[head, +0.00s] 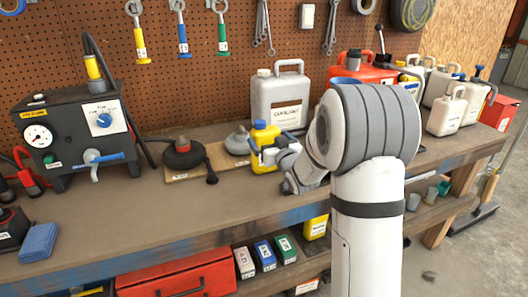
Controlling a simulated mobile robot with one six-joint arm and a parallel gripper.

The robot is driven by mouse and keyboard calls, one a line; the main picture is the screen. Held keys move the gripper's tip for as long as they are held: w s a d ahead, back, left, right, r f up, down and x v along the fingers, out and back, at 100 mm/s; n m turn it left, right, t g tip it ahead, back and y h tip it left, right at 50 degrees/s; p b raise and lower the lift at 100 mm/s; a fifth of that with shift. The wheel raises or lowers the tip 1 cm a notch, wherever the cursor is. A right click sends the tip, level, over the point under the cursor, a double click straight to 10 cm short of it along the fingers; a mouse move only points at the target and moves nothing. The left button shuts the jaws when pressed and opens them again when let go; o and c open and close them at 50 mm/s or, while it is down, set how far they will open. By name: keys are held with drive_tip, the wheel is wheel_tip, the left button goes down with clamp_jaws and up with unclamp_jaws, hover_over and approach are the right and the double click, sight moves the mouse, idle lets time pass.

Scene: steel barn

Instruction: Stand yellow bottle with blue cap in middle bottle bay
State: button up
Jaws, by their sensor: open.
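The yellow bottle with a blue cap (265,132) stands upright on the bench in the head view, in front of a large white coolant jug. My gripper (268,156) is at the bottle's lower right side, with its fingers against or just in front of the yellow body. It is open. Part of the bottle's lower right is hidden behind my gripper, and I cannot tell whether the fingers touch it. I cannot clearly make out a middle bottle bay; my arm covers part of the bench to the right.
A wooden board (205,169) with a dark round device (183,153) and a grey domed piece (238,141) lies left of the bottle. The coolant jug (280,100) stands behind it. A red can (361,72) and several white jugs stand right. The bench front (140,205) is clear.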

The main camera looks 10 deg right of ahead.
drive_tip(key=w, duration=0.3)
drive_tip(key=w+p, duration=0.1)
drive_tip(key=w, duration=0.1)
drive_tip(key=shift+w+a+f, duration=0.15)
drive_tip(key=shift+a+f, duration=0.15)
drive_tip(key=shift+a, duration=0.05)
drive_tip(key=c, duration=1.8)
drive_tip(key=shift+r, duration=0.15)
drive_tip(key=shift+c, duration=0.4)
